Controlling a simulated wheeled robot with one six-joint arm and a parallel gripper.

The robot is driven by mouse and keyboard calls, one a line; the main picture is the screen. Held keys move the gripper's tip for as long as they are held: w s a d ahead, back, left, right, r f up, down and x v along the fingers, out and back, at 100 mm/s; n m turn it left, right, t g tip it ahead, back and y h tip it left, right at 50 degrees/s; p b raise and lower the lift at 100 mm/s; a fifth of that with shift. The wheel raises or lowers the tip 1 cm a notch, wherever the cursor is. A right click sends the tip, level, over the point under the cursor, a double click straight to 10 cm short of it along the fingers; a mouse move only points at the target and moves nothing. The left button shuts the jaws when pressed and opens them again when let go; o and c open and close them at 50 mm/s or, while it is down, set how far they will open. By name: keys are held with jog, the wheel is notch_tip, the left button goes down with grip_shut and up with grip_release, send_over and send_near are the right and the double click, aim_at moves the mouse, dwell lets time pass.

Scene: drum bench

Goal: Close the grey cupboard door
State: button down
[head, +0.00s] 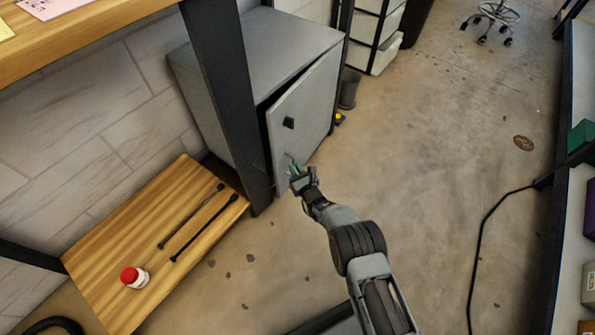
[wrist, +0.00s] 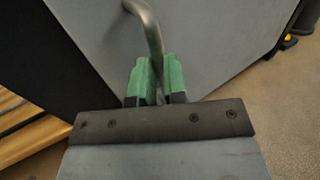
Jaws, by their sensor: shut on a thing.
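The grey cupboard (head: 262,45) stands against the wall, beyond a dark post. Its grey door (head: 306,110) is slightly ajar, with a dark gap along its left and top edges. A small black lock plate (head: 289,122) sits on the door's face. My gripper (head: 297,172) is at the lower left part of the door. In the wrist view, my gripper's green fingers (wrist: 160,80) are shut on the curved metal door handle (wrist: 150,28). The door's face (wrist: 215,45) fills much of that view.
A wooden shelf (head: 110,255) at left holds two black rods and a red-capped white jar (head: 134,277). The dark post (head: 228,100) stands close left of the door. A grey bin (head: 349,90) is beyond the cupboard.

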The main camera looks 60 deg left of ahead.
jog(key=shift+s+d+f+g, duration=0.1)
jog(key=shift+s+f+g, duration=0.25)
jog(key=shift+s, duration=0.3)
jog(key=c, duration=1.3)
grip_release()
jog(key=shift+s, duration=0.2)
jog(key=shift+c, duration=0.2)
jog(key=shift+o, duration=0.8)
jog(key=shift+w+r, duration=0.25)
jog(key=shift+w, duration=0.2)
jog(key=shift+w+d+p, duration=0.15)
jog(key=shift+d+p, duration=1.5)
jog(key=shift+d, duration=1.8)
jog(key=shift+w+d+p, duration=0.1)
jog(key=shift+d+p, duration=1.55)
jog(key=shift+d, duration=1.75)
